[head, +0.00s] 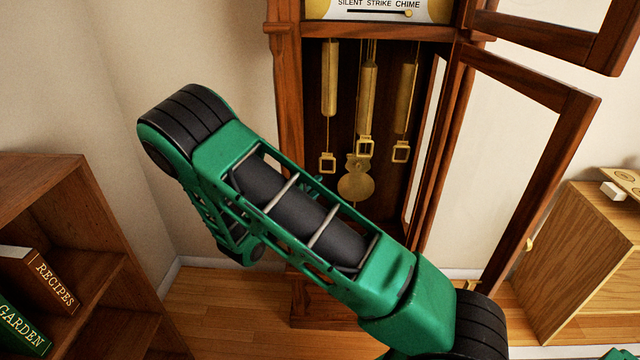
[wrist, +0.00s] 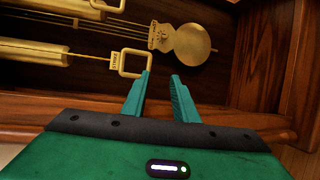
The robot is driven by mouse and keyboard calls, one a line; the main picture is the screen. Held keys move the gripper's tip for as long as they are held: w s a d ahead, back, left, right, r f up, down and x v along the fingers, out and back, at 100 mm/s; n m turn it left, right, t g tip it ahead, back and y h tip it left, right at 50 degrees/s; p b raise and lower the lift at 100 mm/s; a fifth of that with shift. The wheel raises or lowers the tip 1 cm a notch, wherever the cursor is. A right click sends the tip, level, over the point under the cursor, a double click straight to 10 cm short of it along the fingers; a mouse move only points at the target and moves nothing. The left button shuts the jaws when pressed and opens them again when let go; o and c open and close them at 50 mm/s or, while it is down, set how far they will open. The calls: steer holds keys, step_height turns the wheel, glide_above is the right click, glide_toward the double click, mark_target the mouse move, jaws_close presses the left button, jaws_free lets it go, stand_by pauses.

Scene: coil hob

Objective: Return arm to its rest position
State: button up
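My gripper (wrist: 160,95) shows in the wrist view, with its two teal fingers apart and nothing between them. Its left fingertip appears close to a square brass hook on a clock weight (wrist: 131,62); whether they touch I cannot tell. The brass pendulum (wrist: 192,44) hangs just beyond the fingers. In the head view my green arm reaches across the front of the tall clock (head: 289,110), and my gripper is hidden behind it. The pendulum (head: 356,184) and several brass weights (head: 329,80) hang inside the clock case.
The lower clock door (head: 540,200) and the upper door (head: 550,38) both stand open to the right. A bookshelf (head: 95,215) with books stands at the left. A wooden cabinet (head: 565,260) is at the right. Wooden floor (head: 225,310) shows between bookshelf and clock.

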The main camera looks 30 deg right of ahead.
steer(key=shift+v, duration=1)
steer(key=shift+d+r, duration=0.1)
steer(key=s+d+r+m+g+y, duration=0.25)
steer(key=s+d+m+g, duration=0.3)
steer(key=s, duration=0.35)
steer(key=s+d+r+m+g+y, duration=0.25)
steer(key=s+d+m+g, duration=0.2)
steer(key=s+d, duration=0.35)
steer(key=s+a+r+m+y, duration=0.1)
steer(key=s+a+r+y, duration=0.1)
steer(key=s, duration=0.6)
steer(key=s+a+r+m+y, duration=0.2)
steer(key=s+a+r+y, duration=0.1)
steer(key=s, duration=0.5)
steer(key=s+a+r+m+y, duration=0.1)
steer(key=s+a+r+y, duration=0.2)
steer(key=s, duration=0.5)
steer(key=shift+a+r+m+t, duration=0.3)
steer(key=shift+a+r+t, duration=0.1)
steer(key=shift+s, duration=0.1)
